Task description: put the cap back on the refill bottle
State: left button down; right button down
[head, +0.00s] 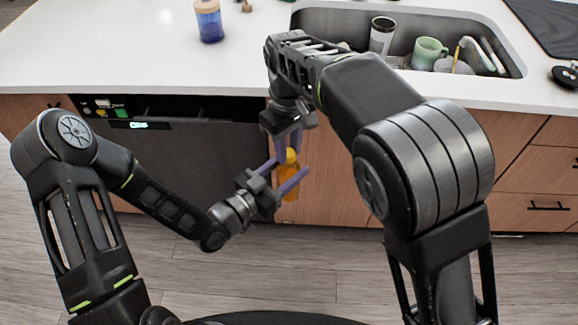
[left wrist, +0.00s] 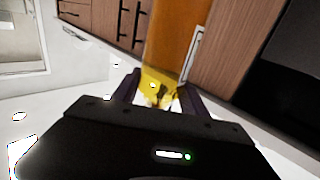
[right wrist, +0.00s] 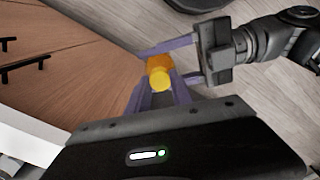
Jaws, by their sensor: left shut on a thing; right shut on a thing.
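The orange refill bottle (head: 289,187) is held roughly upright in front of the cabinets, above the floor. My left gripper (head: 283,174) is shut on it from the left. The yellow cap (head: 291,155) is at the bottle's top, and my right gripper (head: 288,148) is shut on it from above. In the right wrist view the cap (right wrist: 159,80) lies between my right fingers, in line with the bottle (right wrist: 158,62). I cannot tell whether the cap is seated or just touching. The left wrist view shows the orange bottle (left wrist: 176,40) close up.
The white counter (head: 130,50) runs behind my grippers. On it stands a blue jar with a tan lid (head: 209,22). The sink (head: 340,20) holds a tumbler (head: 381,35) and a green mug (head: 428,53). A dark dishwasher front (head: 180,150) and wooden cabinets (head: 330,175) are below.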

jog(key=c, duration=1.1)
grip_release()
jog(key=shift+o, duration=0.2)
notch_tip(320, 180, up, 8)
jog(key=shift+f, duration=0.25)
